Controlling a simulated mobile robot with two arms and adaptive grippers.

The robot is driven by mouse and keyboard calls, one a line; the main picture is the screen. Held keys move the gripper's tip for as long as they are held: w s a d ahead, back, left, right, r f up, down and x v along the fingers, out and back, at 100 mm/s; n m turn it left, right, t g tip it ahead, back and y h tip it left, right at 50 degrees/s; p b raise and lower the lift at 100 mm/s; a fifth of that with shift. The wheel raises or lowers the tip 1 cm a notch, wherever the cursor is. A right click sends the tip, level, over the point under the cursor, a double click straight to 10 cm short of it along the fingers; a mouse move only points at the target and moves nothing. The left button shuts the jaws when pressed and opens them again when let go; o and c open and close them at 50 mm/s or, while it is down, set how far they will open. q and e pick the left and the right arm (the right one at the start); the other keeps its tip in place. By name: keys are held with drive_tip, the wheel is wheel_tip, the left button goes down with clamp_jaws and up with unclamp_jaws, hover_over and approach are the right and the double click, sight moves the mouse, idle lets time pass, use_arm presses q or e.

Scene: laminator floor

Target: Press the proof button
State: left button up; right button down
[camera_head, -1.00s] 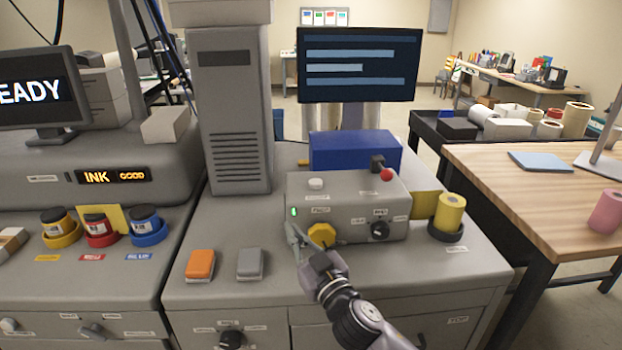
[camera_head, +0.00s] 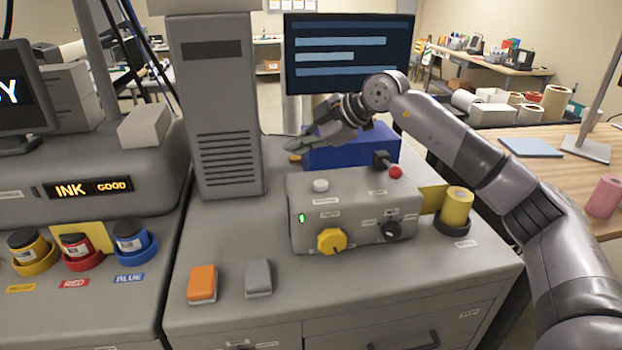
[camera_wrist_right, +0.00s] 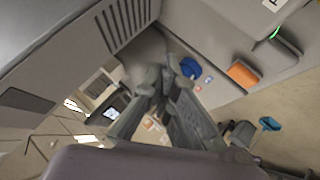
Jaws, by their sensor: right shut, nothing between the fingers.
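A grey control box (camera_head: 352,215) stands on the machine top in the head view. A round white button (camera_head: 321,186) sits on its top with a label below it, too small to read. An orange button block (camera_head: 202,284) and a grey one (camera_head: 258,278) lie on the surface in front. My right gripper (camera_head: 294,148) is shut and empty, above and behind the control box, in front of the blue box (camera_head: 352,148) in the picture. Its fingers also show closed in the right wrist view (camera_wrist_right: 166,82). My left gripper is out of view.
The control box bears a yellow knob (camera_head: 331,240), a black knob (camera_head: 391,230), a green light (camera_head: 301,218) and a red-tipped lever (camera_head: 395,172). A grey vented tower (camera_head: 218,130) stands at left, a yellow roll (camera_head: 456,207) at right. Ink pots stand further left.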

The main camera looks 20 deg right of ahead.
drive_tip(key=r+m+h, duration=0.2)
hover_over(320, 184)
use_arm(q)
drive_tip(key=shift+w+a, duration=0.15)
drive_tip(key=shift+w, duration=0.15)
use_arm(e)
drive_tip(key=shift+f, duration=0.3)
use_arm(q)
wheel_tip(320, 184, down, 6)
drive_tip(key=b, duration=0.6)
use_arm(e)
wheel_tip(320, 184, down, 9)
drive_tip(key=shift+a+r, duration=0.1)
use_arm(q)
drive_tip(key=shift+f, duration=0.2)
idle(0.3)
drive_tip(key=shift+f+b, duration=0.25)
drive_tip(key=shift+b, duration=0.2)
use_arm(e)
drive_tip(key=shift+f, duration=0.4)
